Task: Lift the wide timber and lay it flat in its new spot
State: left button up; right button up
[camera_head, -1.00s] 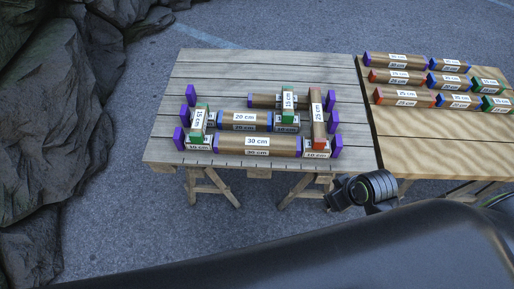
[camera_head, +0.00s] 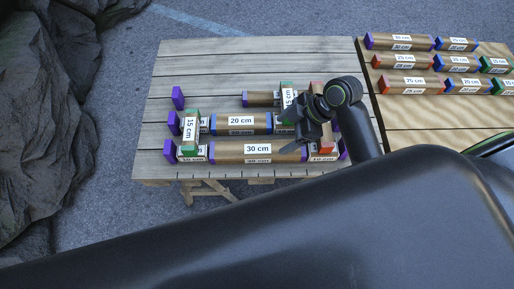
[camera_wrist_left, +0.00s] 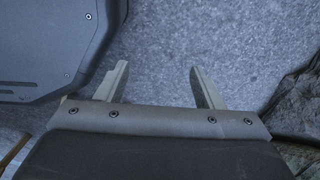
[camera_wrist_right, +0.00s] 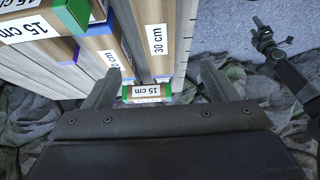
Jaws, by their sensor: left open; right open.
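The widest timber on the near table, marked 30 cm (camera_head: 258,149), lies flat with purple ends along the front of a timber stack. It also shows in the right wrist view (camera_wrist_right: 156,35). My right gripper (camera_head: 303,140) is open and empty above the stack's right side, near that timber's right end. In the right wrist view a green-ended 15 cm timber (camera_wrist_right: 147,91) shows between its open fingers (camera_wrist_right: 160,70), with no grip visible. A red-ended timber (camera_head: 326,142) is mostly hidden behind this gripper. My left gripper (camera_wrist_left: 158,70) is open and empty over grey ground.
A blue-ended 20 cm timber (camera_head: 241,121) and a green-ended 15 cm timber (camera_head: 191,124) lie close by. The near table (camera_head: 205,62) is bare at the back. A second table (camera_head: 420,128) on the right holds several timbers in rows.

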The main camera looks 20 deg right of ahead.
aim_at(259, 149)
jog(key=x, duration=0.8)
jog(key=shift+w+b, duration=0.1)
jog(key=shift+b, duration=0.25)
jog(key=shift+a+f, duration=0.15)
jog(key=shift+f, duration=0.1)
jog(key=shift+x, duration=2.7)
pick_arm(q)
jog(key=shift+w+f, duration=0.35)
jog(key=shift+f, duration=0.2)
pick_arm(e)
jog(key=shift+w, duration=0.15)
pick_arm(q)
jog(key=shift+w, duration=0.1)
pick_arm(e)
jog(key=c, duration=1.3)
